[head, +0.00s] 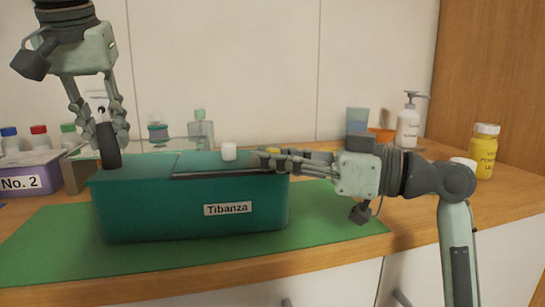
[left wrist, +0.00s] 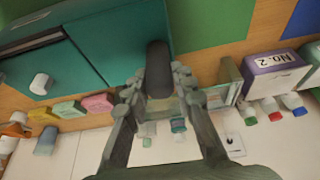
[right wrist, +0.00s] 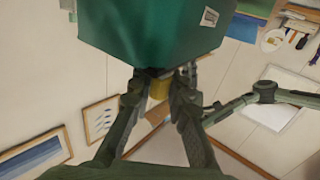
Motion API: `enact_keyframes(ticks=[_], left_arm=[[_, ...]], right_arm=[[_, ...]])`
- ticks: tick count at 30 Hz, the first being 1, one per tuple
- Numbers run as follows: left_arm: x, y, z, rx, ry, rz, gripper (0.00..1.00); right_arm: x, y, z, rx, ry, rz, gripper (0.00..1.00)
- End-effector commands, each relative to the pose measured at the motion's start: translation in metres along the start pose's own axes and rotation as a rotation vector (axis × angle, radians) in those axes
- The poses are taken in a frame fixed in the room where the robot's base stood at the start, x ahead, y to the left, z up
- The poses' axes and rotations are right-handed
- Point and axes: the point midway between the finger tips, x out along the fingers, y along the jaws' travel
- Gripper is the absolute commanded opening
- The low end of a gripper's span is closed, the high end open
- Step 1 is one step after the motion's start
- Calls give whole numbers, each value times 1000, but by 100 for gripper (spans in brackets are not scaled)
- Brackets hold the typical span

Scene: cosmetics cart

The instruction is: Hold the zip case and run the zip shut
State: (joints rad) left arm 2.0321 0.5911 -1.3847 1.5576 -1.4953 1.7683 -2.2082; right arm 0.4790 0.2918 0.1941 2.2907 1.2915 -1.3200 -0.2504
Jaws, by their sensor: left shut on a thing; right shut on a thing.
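The teal zip case (head: 150,212), labelled Tibanza, stands on a green mat (head: 45,245). A dark strip, apparently an opening, runs along the right part of its top. My left gripper (head: 103,125) is shut on a dark upright grip (head: 108,155) at the case's left end; the grip also shows in the left wrist view (left wrist: 158,65). My right gripper (head: 262,160) reaches in level from the right and is shut at the case's top right end. In the right wrist view its fingertips (right wrist: 160,74) meet at a small dark part against the case, mostly hidden by the fingers.
A white cap-like piece (head: 229,151) shows at the case's top back. A purple box marked No. 2 (head: 30,172) and several bottles stand left. A pump bottle (head: 408,125) and a yellow jar (head: 484,152) stand right. The mat's front is clear.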

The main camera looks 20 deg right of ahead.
Motion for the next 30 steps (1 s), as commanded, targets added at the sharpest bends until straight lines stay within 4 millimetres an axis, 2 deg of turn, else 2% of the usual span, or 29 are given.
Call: enact_keyframes(ticks=[8, 11, 14, 22, 25, 30], left_arm=[[-1, 0, -1, -1, 3, 2, 0], [-1, 0, -1, -1, 3, 2, 0], [-1, 1, 0, 0, 3, 3, 0], [-1, 1, 0, 1, 2, 4, 0], [-1, 1, 0, 1, 2, 4, 0], [-1, 1, 0, 1, 2, 4, 0]], right_arm=[[0, 0, 0, 0, 0, 0, 0], [6, -4, 0, 0, -1, -1, 0], [22, -15, 0, -1, -3, -2, 0], [83, -56, -1, -1, -1, -4, 0], [96, -65, -1, -1, 0, -3, 0], [104, -69, -1, 0, 1, 0, 0]])
